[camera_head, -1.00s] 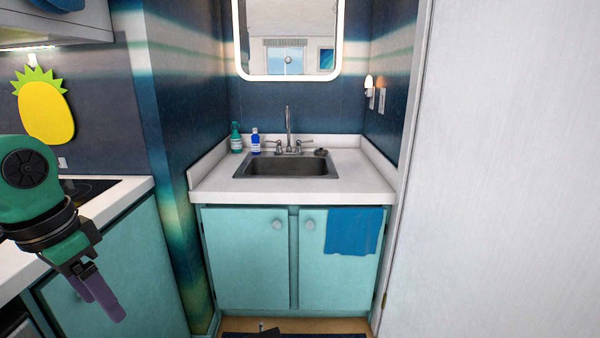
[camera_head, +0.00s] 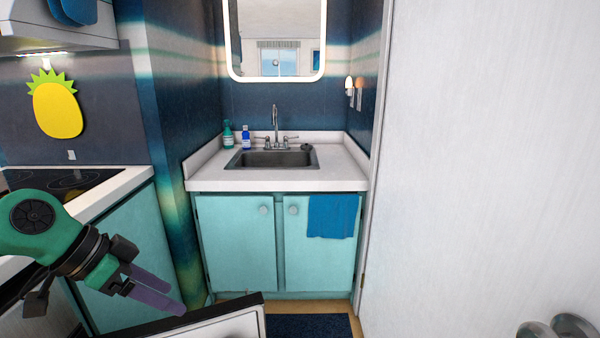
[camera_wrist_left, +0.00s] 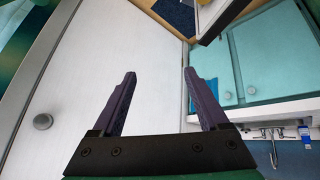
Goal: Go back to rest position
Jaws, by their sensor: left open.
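My left gripper (camera_head: 162,294) is at the lower left of the head view, on a green arm with purple fingers pointing down and to the right. It is open and empty, in front of the teal cabinet under the stove. In the left wrist view the two purple fingers (camera_wrist_left: 158,92) stand apart with nothing between them. My right gripper is not in view.
The sink counter (camera_head: 330,181) stands ahead over teal cabinet doors (camera_head: 238,245) with a blue towel (camera_head: 333,215). A white door (camera_head: 480,150) fills the right side.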

